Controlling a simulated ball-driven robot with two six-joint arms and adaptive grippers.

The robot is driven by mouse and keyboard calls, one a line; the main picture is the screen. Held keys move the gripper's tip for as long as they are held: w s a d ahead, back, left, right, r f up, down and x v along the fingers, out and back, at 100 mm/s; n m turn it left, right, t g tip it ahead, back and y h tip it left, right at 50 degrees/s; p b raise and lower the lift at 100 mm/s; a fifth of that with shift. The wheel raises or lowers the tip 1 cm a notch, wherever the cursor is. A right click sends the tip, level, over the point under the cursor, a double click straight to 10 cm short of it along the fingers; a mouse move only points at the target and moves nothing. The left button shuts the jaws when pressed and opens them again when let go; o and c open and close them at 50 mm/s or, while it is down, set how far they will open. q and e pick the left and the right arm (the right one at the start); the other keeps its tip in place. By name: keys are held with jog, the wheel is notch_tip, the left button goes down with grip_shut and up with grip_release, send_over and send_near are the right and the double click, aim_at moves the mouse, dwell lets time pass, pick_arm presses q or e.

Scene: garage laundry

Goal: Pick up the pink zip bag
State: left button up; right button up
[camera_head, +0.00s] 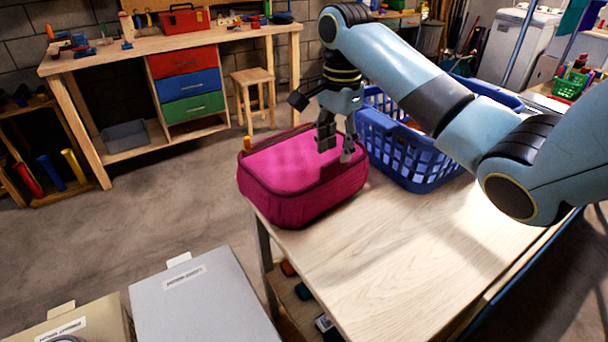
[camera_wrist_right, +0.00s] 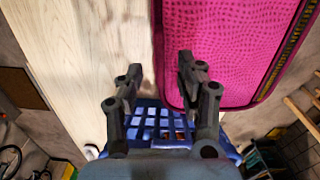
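My right gripper (camera_head: 336,148) points down at the bag's right side. Its fingers are apart and nothing is held between them. In the right wrist view, the bag (camera_wrist_right: 230,45) fills the upper right. There, one finger of the right gripper (camera_wrist_right: 160,75) is over the bag's edge and the other is over the table. I cannot tell whether a finger touches the bag. My left gripper is not in view.
A blue laundry basket (camera_head: 400,160) stands on the table (camera_head: 350,260) just behind and right of the bag. The table's front part is clear. A workbench (camera_head: 130,55) with drawers and a stool (camera_head: 252,95) stand farther back. Storage boxes (camera_head: 200,305) are at the lower left.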

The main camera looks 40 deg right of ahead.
notch_tip(320, 180, down, 2)
jog(key=shift+f, duration=0.25)
grip_shut()
dwell(0.3)
